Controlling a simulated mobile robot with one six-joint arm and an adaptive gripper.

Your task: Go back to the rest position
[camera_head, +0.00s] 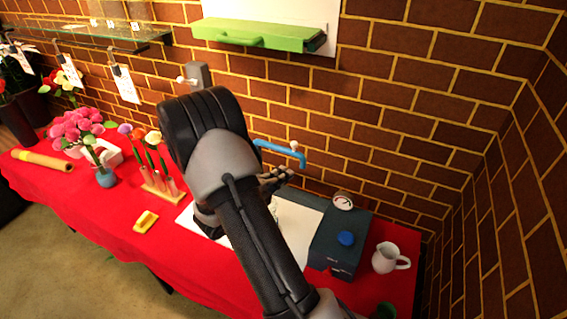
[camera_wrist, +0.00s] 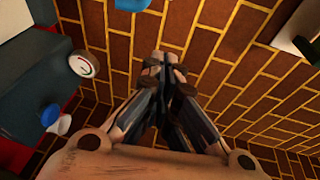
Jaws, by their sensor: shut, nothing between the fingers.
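My gripper (camera_wrist: 160,68) points at the brick wall in the wrist view, with its fingertips together and nothing between them. In the head view my arm reaches up across the middle of the picture, and the gripper (camera_head: 274,178) shows partly behind it, above the back of the red table (camera_head: 112,222). The arm hides part of the white sheet (camera_head: 302,226) on the table.
A dark box (camera_head: 335,250) with a blue knob (camera_head: 346,239) and a round dial (camera_head: 343,201) stands right of my arm, beside a white pitcher (camera_head: 390,258). A blue pipe (camera_head: 280,152) is on the wall near the gripper. Flowers (camera_head: 75,128) stand at the left.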

